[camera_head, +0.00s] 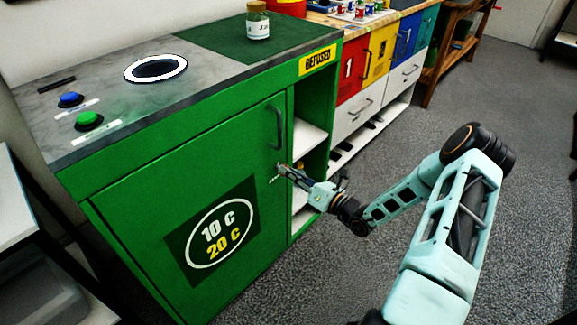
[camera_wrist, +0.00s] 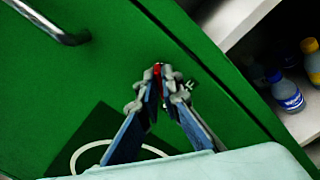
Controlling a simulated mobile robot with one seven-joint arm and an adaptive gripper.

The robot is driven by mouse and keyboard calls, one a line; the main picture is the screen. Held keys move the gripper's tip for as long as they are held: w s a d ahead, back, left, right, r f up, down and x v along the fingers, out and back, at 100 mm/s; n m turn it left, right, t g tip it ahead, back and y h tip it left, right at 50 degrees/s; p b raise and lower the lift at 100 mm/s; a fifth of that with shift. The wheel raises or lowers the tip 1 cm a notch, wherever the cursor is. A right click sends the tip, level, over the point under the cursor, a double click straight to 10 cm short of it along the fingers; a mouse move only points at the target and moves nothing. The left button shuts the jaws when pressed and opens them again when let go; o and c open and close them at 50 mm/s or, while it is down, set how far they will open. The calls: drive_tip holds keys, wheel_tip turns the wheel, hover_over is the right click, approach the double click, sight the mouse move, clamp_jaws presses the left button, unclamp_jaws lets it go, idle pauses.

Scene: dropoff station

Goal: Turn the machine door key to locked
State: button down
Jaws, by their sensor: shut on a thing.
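The green machine door (camera_head: 190,215) is closed, with a dark bar handle (camera_head: 273,128) near its upper right. My gripper (camera_head: 283,170) is at the door's right edge, just below the handle, reaching in from the right. In the wrist view my gripper (camera_wrist: 158,88) has its fingertips closed together on the small red key (camera_wrist: 157,70) against the green door. The fingers hide most of the key and its lock, so I cannot tell the key's exact angle. Small white lettering shows just right of the fingertips.
Open shelves right of the door hold bottles (camera_wrist: 287,92). The machine top carries a blue button (camera_head: 70,99), a green button (camera_head: 88,120), a white-ringed hole (camera_head: 156,68) and a jar (camera_head: 258,22). Coloured drawers (camera_head: 352,68) stand beyond.

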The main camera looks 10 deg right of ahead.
drive_tip(key=m+p, duration=0.4)
drive_tip(key=m, duration=0.7)
drive_tip(key=shift+f, duration=0.15)
drive_tip(key=shift+m, duration=0.3)
drive_tip(key=c, duration=2.1)
unclamp_jaws()
drive_tip(key=v, duration=1.2)
